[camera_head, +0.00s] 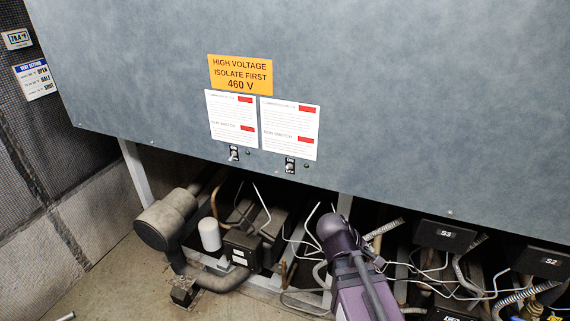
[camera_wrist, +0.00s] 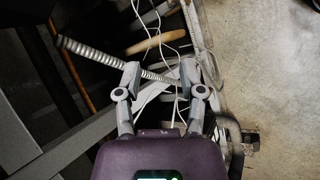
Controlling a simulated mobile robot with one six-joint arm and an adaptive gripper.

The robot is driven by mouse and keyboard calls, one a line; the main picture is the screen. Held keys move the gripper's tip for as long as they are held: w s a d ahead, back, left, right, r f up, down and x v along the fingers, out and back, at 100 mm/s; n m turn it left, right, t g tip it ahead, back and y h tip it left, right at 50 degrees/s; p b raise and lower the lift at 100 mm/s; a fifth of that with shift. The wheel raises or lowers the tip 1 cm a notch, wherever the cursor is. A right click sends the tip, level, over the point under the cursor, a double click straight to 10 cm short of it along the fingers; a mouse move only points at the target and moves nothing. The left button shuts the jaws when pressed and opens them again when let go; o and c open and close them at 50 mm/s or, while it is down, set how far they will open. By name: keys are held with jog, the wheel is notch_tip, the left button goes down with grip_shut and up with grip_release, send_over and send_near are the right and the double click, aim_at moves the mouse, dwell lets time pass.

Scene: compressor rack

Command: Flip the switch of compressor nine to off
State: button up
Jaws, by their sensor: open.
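Two small toggle switches sit on the lower edge of the grey cabinet panel, a left switch (camera_head: 233,154) and a right switch (camera_head: 290,167). Each has a small dark indicator beside it. A white printed sheet hangs above each, a left sheet (camera_head: 230,119) and a right sheet (camera_head: 290,128). Their print is too small to read, so I cannot tell which switch is compressor nine's, nor either lever's position for sure. My gripper (camera_wrist: 160,74) is open and empty in the wrist view, pointing at hoses and wires. No switch shows there.
Below the panel are a dark round-ended motor (camera_head: 165,219), pipes, loose white wires and black boxes marked S3 (camera_head: 444,235) and S2 (camera_head: 542,262). Concrete floor (camera_wrist: 270,70) is clear at right in the wrist view.

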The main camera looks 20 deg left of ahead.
jog(key=s+a+r+n+t+h+p, duration=0.15)
jog(key=a+r+n+t+p, duration=0.4)
jog(key=a+r+n, duration=0.8)
jog(key=n+t+y+p, duration=0.1)
jog(key=n+t+y, duration=0.1)
jog(key=n+t, duration=0.45)
send_near(286, 168)
jog(key=s+m+t, duration=0.1)
jog(key=s+m, duration=0.1)
jog(key=s, duration=0.2)
jog(key=shift+w+a+f, duration=0.1)
jog(key=shift+a+f, duration=0.35)
jog(key=shift+f, duration=0.05)
jog(key=shift+w+d, duration=0.1)
jog(key=shift+w, duration=0.1)
jog(key=shift+x, duration=6.7)
jog(key=shift+w+f, duration=0.1)
jog(key=shift+f, duration=0.05)
grip_shut()
